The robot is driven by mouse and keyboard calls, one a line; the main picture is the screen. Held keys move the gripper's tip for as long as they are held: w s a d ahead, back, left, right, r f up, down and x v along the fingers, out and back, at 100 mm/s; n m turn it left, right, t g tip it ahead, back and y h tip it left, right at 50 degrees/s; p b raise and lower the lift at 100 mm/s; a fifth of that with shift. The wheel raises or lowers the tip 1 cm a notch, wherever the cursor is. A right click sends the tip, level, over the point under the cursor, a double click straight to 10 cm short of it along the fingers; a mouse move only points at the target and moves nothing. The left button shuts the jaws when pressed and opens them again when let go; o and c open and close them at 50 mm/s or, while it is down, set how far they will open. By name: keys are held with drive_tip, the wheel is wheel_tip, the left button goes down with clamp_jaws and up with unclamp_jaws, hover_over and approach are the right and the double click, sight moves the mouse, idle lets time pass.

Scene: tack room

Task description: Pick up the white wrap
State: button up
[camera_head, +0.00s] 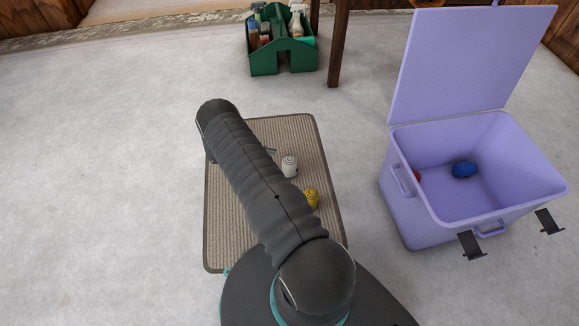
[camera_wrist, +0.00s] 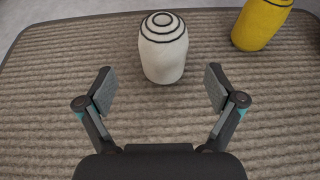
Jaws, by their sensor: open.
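The white wrap (camera_head: 290,166) is a small upright roll with dark rings on its top. It stands on a beige ribbed mat (camera_head: 305,130), to the right of my arm in the head view. In the wrist view the white wrap (camera_wrist: 163,50) is ahead of my gripper (camera_wrist: 160,88), roughly centred between its fingers. My gripper is open and empty, and I see no contact with the wrap. In the head view my arm hides most of the gripper and part of the mat.
A yellow wrap (camera_head: 312,197) stands near the white one, and it also shows at the upper right of the wrist view (camera_wrist: 262,22). An open purple bin (camera_head: 411,213) at right holds a blue roll (camera_head: 465,169) and something red. A green caddy (camera_head: 263,64) stands behind.

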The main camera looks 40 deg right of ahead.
sight(290, 165)
drive_tip(key=shift+s+x, duration=0.25)
drive_tip(key=shift+x, duration=3.35)
drive_tip(key=shift+a, duration=0.15)
drive_tip(key=c, duration=1.3)
